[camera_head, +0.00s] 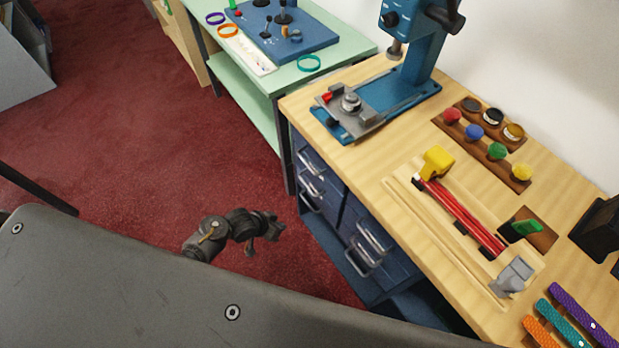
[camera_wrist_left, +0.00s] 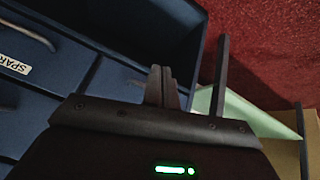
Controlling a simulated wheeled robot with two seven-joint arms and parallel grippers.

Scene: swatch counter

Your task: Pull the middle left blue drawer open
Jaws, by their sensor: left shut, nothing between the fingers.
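The blue drawer cabinet (camera_head: 343,213) stands under the wooden bench. Its left column shows several silver handles one above another. The middle left drawer's handle (camera_head: 312,185) is in the middle of that column. I cannot tell whether this drawer stands slightly out. My left gripper (camera_head: 274,226) is in front of the cabinet, lower left of these handles and apart from them in the picture. In the left wrist view its fingers (camera_wrist_left: 163,86) are together and empty, beside blue drawer fronts with a partly seen label (camera_wrist_left: 14,64) and a grey handle (camera_wrist_left: 28,32). My right gripper is not in view.
A dark blue recess (camera_wrist_left: 150,30) fills the top of the wrist view. A mint-green bench (camera_head: 335,48) stands behind the cabinet, its dark leg close by. The wooden bench top (camera_head: 375,150) carries a blue press (camera_head: 418,75). Red carpet (camera_head: 150,165) lies clear to the left.

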